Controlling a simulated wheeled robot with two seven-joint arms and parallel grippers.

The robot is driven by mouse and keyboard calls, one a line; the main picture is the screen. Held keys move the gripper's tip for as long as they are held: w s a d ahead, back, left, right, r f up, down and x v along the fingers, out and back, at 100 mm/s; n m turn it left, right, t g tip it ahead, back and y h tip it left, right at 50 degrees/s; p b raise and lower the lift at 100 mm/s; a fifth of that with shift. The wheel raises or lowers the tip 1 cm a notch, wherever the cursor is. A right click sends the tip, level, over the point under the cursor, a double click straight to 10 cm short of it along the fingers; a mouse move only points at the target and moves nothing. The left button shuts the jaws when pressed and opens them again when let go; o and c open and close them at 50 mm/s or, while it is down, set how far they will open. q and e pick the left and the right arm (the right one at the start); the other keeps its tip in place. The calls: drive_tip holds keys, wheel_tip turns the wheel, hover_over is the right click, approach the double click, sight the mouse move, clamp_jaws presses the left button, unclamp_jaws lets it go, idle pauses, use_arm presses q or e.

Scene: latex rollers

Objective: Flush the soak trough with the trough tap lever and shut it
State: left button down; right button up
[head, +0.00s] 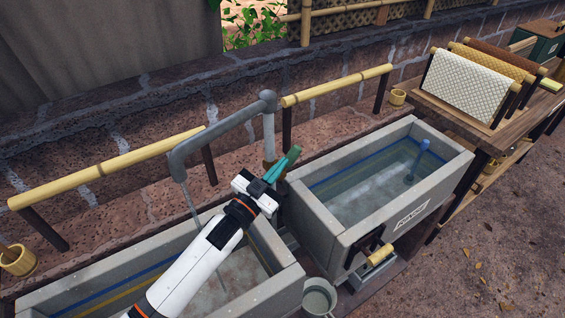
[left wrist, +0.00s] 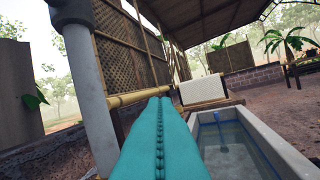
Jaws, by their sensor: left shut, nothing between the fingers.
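A grey tap pipe (head: 222,127) rises behind the troughs, and its spout hangs over the left trough (head: 282,288). A thin stream of water (head: 194,212) falls from the spout into it. My left gripper (head: 284,163) is by the lower part of the upright pipe, its teal fingers shut and empty. In the left wrist view the closed fingers (left wrist: 160,125) point ahead, with the upright pipe (left wrist: 92,90) on the left. A small brown part (head: 267,168) shows at the pipe beside the fingers; I cannot tell whether it is the tap lever, or whether the fingers touch it.
The right trough (head: 455,160) holds water and a blue upright tube (head: 421,150). Its front has a label and a bamboo-handled fitting (head: 380,255). A metal bucket (head: 318,297) stands between the troughs. Bamboo rails (head: 335,85) run behind. A wooden table with draped sheets (head: 463,85) is at right.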

sight(293, 162)
use_arm(q)
drive_tip(key=shift+w+d+f, duration=0.2)
drive_tip(key=shift+w+f, duration=0.15)
drive_tip(key=shift+w, duration=0.15)
drive_tip(key=shift+w+d+f, duration=0.2)
drive_tip(key=shift+w+f, duration=0.15)
drive_tip(key=shift+w, duration=0.15)
drive_tip(key=shift+r, duration=0.1)
drive_tip(key=shift+w+d+r+p, duration=0.1)
drive_tip(key=shift+d+r+p, duration=0.1)
drive_tip(key=shift+p, duration=0.95)
drive_tip(key=shift+f+g, duration=0.15)
drive_tip(key=shift+g, duration=0.15)
drive_tip(key=g+y+p, duration=0.1)
drive_tip(key=p, duration=0.3)
drive_tip(key=w+d+r+m+g+y+p, duration=0.1)
drive_tip(key=p, duration=0.2)
drive_tip(key=shift+m+p, duration=0.3)
drive_tip(key=shift+p, duration=0.1)
drive_tip(key=shift+w+d+f+g+y+p, duration=0.2)
drive_tip(key=shift+d+f+g+y+p, duration=0.45)
drive_tip(key=shift+g+p, duration=0.45)
drive_tip(key=shift+w+d+f+b, duration=0.35)
drive_tip(key=shift+d+f, duration=0.1)
drive_tip(key=shift+f, duration=0.25)
drive_tip(key=shift+w+d+f, duration=0.1)
